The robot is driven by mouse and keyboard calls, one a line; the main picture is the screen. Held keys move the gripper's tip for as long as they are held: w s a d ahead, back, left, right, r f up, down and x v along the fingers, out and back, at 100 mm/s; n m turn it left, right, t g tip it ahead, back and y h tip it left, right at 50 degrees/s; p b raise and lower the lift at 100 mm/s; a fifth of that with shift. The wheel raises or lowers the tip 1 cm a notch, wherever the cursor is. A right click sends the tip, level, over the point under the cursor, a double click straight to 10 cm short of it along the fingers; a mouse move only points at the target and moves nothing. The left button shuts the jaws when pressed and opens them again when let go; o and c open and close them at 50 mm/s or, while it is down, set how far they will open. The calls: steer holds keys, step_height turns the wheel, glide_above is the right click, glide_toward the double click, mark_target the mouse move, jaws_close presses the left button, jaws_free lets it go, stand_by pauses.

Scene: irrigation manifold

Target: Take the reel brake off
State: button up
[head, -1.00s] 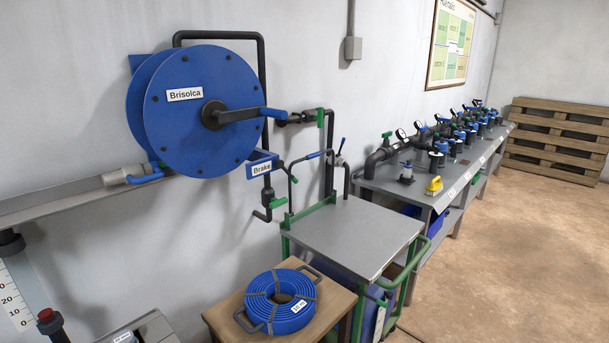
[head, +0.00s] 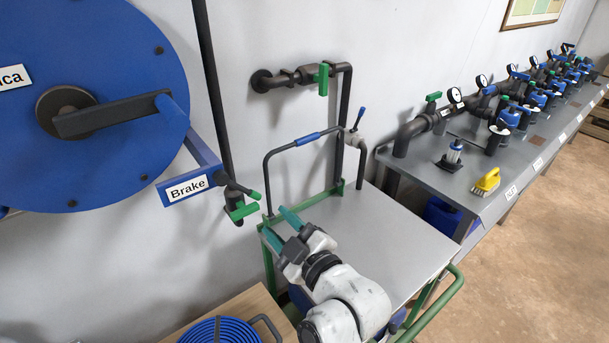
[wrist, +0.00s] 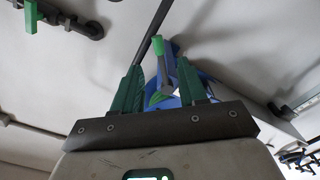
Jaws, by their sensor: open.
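The blue brake bracket (head: 205,160) with its white "Brake" label (head: 187,188) sticks out beside the large blue reel (head: 95,110). A short dark lever with a green tip (head: 255,195) extends from the bracket's right end. A green-handled valve (head: 242,211) sits just below it on the dark pipe. My gripper (head: 280,228) is open and empty, below and to the right of the lever, apart from it. In the wrist view, the green-tipped lever (wrist: 159,46) and part of the blue bracket (wrist: 170,60) appear beyond and between my open fingers (wrist: 158,88).
A grey-topped green cart (head: 390,235) stands beneath my arm. A curved pipe with a blue sleeve (head: 307,138) rises close right of the lever. A coiled blue hose (head: 220,332) lies on a wooden table. The manifold bench (head: 500,160) is at right.

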mark_target(257, 197)
steer(key=p+x, duration=0.1)
steer(key=x, duration=0.9)
steer(key=shift+w+a+r+p, duration=0.1)
steer(key=shift+w+a+p, duration=0.1)
steer(key=shift+w+p, duration=0.15)
jaws_close()
